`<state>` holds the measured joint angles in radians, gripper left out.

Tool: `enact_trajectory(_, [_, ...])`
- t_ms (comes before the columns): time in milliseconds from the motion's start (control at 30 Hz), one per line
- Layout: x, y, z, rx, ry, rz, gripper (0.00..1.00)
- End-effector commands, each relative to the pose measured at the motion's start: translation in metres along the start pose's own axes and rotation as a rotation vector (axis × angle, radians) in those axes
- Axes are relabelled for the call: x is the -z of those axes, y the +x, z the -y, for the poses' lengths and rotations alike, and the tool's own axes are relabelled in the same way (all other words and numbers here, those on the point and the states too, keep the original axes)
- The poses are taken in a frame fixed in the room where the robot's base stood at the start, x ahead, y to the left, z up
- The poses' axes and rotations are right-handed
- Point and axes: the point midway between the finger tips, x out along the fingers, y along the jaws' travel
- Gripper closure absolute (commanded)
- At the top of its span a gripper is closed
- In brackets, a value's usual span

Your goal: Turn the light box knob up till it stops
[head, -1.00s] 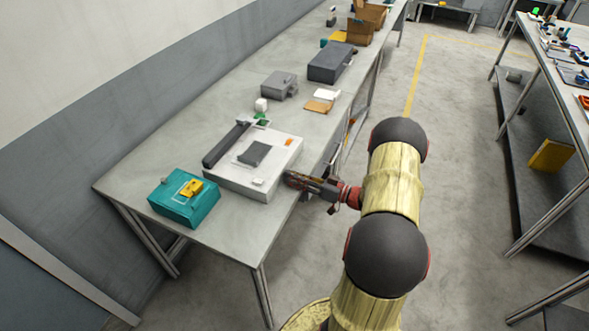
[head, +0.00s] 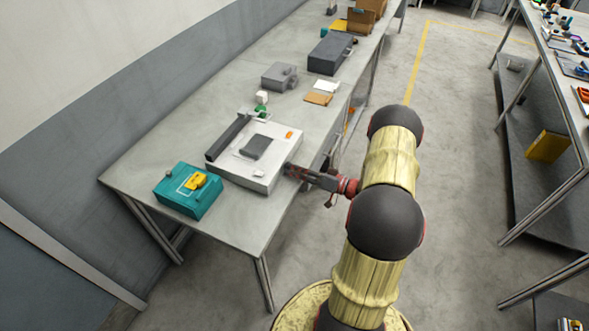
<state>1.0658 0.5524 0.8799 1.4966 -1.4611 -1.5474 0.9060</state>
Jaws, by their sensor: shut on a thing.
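The light box (head: 225,171) is a flat white box near the front end of the long grey bench. A dark grey square lies on its top, with an orange patch and a small white piece near its edges. My gripper (head: 290,170) reaches in from the right and meets the box's right side face. It is shut at that side, where the knob is hidden behind the fingers. I cannot see the knob itself or how far it is turned.
A teal box (head: 185,205) with a yellow piece on top stands left of the light box. A dark bar (head: 228,137) lies along its back left edge. Grey boxes (head: 279,76) (head: 330,54) and orange and white pads (head: 318,99) sit farther along the bench (head: 230,222).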

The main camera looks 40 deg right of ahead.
Motion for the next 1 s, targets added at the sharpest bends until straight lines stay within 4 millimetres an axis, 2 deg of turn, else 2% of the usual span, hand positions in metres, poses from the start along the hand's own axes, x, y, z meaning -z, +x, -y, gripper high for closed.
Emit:
enact_trajectory(100, [0.0003,-0.0001,-0.0005,-0.001,-0.001,-0.001,1.00])
enact_trajectory(133, [0.0003,-0.0001,-0.0005,-0.001,-0.001,-0.001,0.78])
enact_trajectory(433, [0.0002,-0.0001,-0.0003,-0.001,-0.001,0.000,0.61])
enact_trajectory(1000, [-0.0018,-0.0001,-0.0020,-0.002,-0.043,0.000,0.61])
